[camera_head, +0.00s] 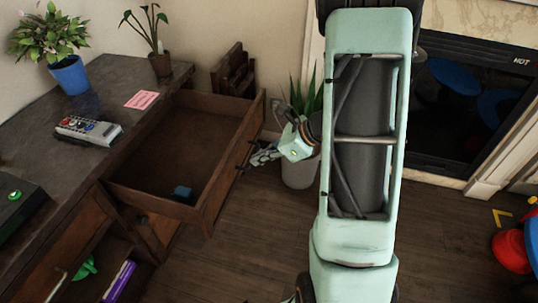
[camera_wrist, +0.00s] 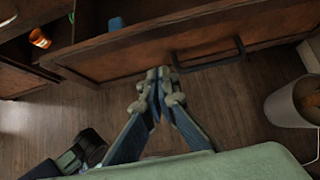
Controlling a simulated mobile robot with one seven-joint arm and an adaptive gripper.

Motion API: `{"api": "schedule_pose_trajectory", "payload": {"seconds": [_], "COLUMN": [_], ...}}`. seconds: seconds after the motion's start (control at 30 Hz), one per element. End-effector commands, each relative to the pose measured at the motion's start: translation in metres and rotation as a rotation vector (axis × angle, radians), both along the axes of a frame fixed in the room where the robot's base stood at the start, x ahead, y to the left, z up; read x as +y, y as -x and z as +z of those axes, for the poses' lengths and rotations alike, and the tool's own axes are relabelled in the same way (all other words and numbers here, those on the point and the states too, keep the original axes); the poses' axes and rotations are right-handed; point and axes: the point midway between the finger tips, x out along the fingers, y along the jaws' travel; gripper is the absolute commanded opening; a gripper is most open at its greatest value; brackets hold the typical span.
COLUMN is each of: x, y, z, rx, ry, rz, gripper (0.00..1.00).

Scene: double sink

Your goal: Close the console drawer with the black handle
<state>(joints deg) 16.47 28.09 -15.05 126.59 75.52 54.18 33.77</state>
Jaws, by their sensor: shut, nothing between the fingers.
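The console drawer (camera_head: 170,150) is dark brown wood and is pulled far out of the console (camera_head: 95,85) in the head view. A small blue object (camera_head: 183,192) lies inside it. The drawer's black handle (camera_wrist: 207,62) shows on its front in the wrist view. My gripper (camera_wrist: 159,72) is shut and empty, with its fingertips at the drawer front near the left end of the handle; I cannot tell whether they touch. In the head view my gripper (camera_head: 262,155) is small, just right of the drawer front and partly hidden by my wrist.
A remote (camera_head: 88,131), a pink card (camera_head: 142,99) and potted plants (camera_head: 69,72) stand on the console top. A pale plant pot (camera_head: 298,172) stands on the floor close to my gripper and also shows in the wrist view (camera_wrist: 290,105). A fireplace (camera_head: 465,105) is at the right.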

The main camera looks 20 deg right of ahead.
Motion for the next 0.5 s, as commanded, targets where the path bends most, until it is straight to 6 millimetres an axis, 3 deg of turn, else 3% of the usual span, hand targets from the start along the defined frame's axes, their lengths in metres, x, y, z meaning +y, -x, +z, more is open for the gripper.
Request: {"api": "schedule_pose_trajectory", "payload": {"seconds": [0.13, 0.3, 0.5], "x": [0.018, 0.039, 0.048], "y": [-0.012, -0.028, -0.035], "z": [-0.026, -0.02, -0.019], "rx": [0.003, -0.001, -0.001], "ry": [0.0, 0.002, 0.002], "rz": [0.002, 0.004, 0.001], "gripper": [0.0, 0.0, 0.0]}}
